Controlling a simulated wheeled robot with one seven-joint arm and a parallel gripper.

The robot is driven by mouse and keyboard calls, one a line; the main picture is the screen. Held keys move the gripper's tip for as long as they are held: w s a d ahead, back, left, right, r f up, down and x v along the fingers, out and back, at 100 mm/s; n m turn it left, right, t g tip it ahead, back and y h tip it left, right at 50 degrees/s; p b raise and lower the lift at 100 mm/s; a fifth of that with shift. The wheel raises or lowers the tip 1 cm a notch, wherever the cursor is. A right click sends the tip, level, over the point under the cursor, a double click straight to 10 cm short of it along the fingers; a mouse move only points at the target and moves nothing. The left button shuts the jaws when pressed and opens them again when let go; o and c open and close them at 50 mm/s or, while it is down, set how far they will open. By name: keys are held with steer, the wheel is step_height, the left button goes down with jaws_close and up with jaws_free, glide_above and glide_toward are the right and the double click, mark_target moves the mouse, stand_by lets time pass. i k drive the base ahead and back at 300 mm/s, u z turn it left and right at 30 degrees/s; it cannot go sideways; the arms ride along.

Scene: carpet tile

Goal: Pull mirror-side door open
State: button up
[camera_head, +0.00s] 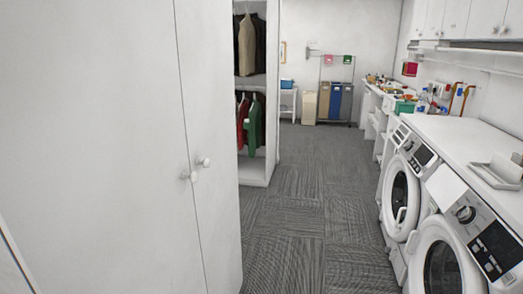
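A tall white cabinet with two doors fills the left side of the head view. Its nearer, wide door (90,130) has a small round white knob (189,176) by the seam. Its farther door (215,110) has a matching white knob (203,162) just across the seam. Both doors look shut, with only a thin dark line between them. I see no mirror, so I cannot tell which door is the mirror-side one. My gripper is not in view.
Grey carpet (300,215) gives a clear aisle. Two white front-loading machines (399,192) (440,262) stand under a counter (460,140) on the right. Beyond the cabinet is an open wardrobe (258,172) with hanging clothes. A laundry sorter (335,102) stands at the back wall.

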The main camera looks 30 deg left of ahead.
mark_target(204, 28)
steer(key=u, duration=0.6)
steer(key=i, duration=1.2)
steer(key=u, duration=1.3)
steer(key=i, duration=0.3)
steer(key=u, duration=0.05)
